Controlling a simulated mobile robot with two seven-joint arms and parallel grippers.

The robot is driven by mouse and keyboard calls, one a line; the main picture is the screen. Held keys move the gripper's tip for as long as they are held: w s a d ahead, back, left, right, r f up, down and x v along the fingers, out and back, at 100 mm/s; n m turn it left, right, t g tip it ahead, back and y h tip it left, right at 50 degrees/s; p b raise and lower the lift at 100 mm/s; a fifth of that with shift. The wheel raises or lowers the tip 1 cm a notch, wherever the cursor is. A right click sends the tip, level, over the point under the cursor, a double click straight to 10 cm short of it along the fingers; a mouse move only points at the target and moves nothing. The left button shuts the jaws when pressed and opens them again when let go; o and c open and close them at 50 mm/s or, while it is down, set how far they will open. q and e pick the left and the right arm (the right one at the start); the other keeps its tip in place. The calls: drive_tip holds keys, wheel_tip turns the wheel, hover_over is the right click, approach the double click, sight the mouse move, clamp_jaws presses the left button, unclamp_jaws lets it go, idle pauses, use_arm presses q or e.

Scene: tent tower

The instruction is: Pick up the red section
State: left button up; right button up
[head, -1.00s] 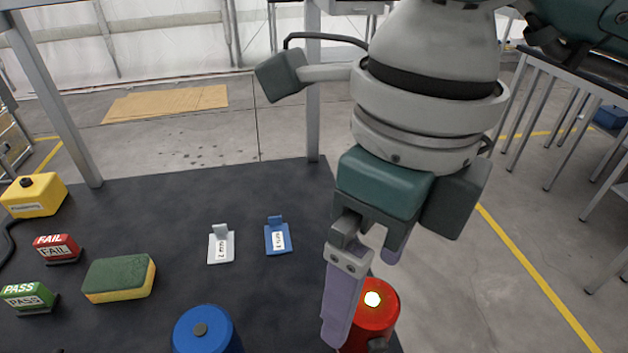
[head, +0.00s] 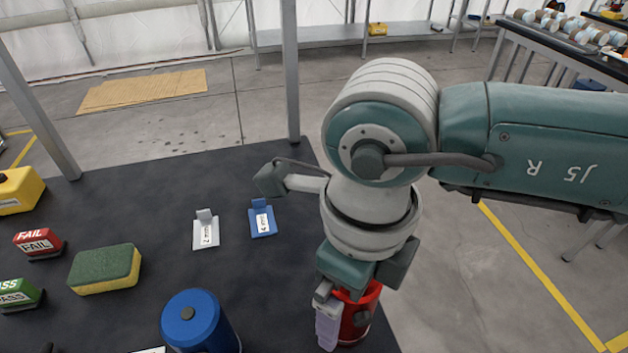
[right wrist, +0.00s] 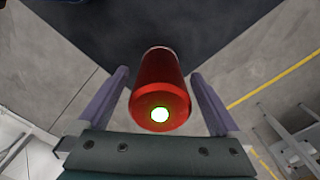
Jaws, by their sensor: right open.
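The red section (head: 359,315) is a red cylinder near the right edge of the dark table. My right gripper (head: 338,322) is lowered over it and hides part of it in the head view. In the right wrist view, the red section (right wrist: 160,85) lies between the two purple fingers of the right gripper (right wrist: 160,105), with a gap on each side. A bright round spot shows on its end. The right gripper is open and holds nothing. My left gripper is not in view.
A blue cylinder (head: 199,322) stands left of the red section. A white labelled stand (head: 206,232), a blue stand (head: 263,220), a sponge (head: 104,270), a red FAIL block (head: 38,243), a green PASS block (head: 18,294) and a yellow container (head: 18,192) are also on the table (head: 140,218).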

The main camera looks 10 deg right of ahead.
drive_tip(key=shift+c, duration=0.4)
clamp_jaws()
idle(0.4)
